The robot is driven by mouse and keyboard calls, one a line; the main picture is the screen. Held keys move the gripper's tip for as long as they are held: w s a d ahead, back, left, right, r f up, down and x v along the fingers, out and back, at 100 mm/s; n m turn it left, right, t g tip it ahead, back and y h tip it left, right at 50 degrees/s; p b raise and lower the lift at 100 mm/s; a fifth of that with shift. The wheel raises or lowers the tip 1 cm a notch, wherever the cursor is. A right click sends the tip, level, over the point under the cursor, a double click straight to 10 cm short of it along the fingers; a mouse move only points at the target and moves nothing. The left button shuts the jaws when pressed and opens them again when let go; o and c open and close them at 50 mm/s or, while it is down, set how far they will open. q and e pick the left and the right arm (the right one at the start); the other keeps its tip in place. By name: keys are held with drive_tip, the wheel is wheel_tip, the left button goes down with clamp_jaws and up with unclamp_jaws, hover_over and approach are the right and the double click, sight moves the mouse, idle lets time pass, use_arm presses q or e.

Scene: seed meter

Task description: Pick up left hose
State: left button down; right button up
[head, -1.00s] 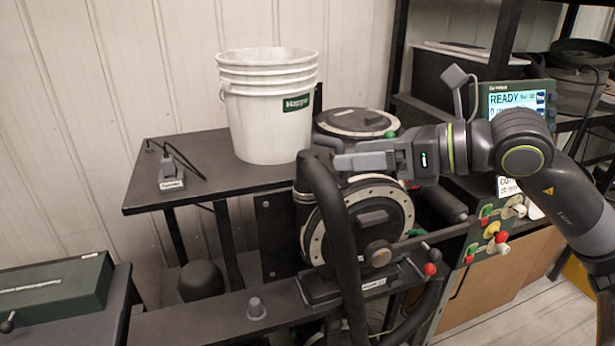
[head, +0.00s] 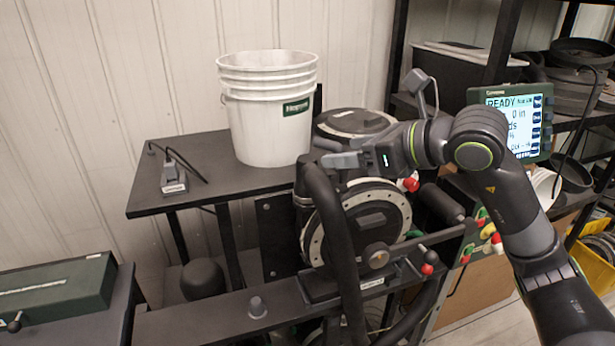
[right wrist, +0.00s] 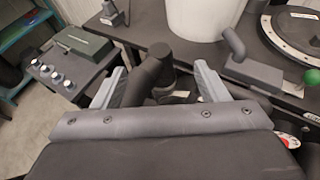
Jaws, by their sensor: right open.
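The left hose (head: 338,235) is a thick black hose. It rises to a bend beside the seed meter's round disc housing (head: 372,215) and runs down in front of it. My right gripper (head: 326,151) is open, just above the hose's upper bend in the head view. In the right wrist view, the black hose end (right wrist: 158,66) shows between the two spread grey fingers (right wrist: 160,84), with gaps on both sides. Contact between fingers and hose cannot be seen. My left gripper is not in view.
A white bucket (head: 268,110) stands on the dark table (head: 150,200) just behind the gripper. A lidded round housing (head: 355,122) is behind it. A display reading READY (head: 515,120) is at right. A green box (head: 55,290) sits lower left.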

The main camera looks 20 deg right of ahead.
sight(306, 159)
drive_tip(key=p+x, duration=0.2)
drive_tip(key=x, duration=0.4)
drive_tip(key=shift+w+a+f, duration=0.15)
drive_tip(key=shift+w+a, duration=0.1)
drive_tip(key=shift+w+a+f+p, duration=0.15)
drive_tip(key=shift+a+p, duration=0.05)
drive_tip(key=shift+p, duration=0.25)
drive_tip(key=p+x, duration=0.2)
drive_tip(key=x, duration=0.1)
drive_tip(key=shift+w+a+f, duration=0.15)
drive_tip(key=shift+a+f, duration=0.05)
drive_tip(key=shift+f, duration=0.15)
drive_tip(key=shift+w+a+f, duration=0.2)
drive_tip(key=shift+w+f, duration=0.1)
drive_tip(key=shift+w, duration=0.05)
drive_tip(key=shift+c, duration=0.5)
drive_tip(key=shift+s, duration=0.1)
drive_tip(key=c, duration=1.2)
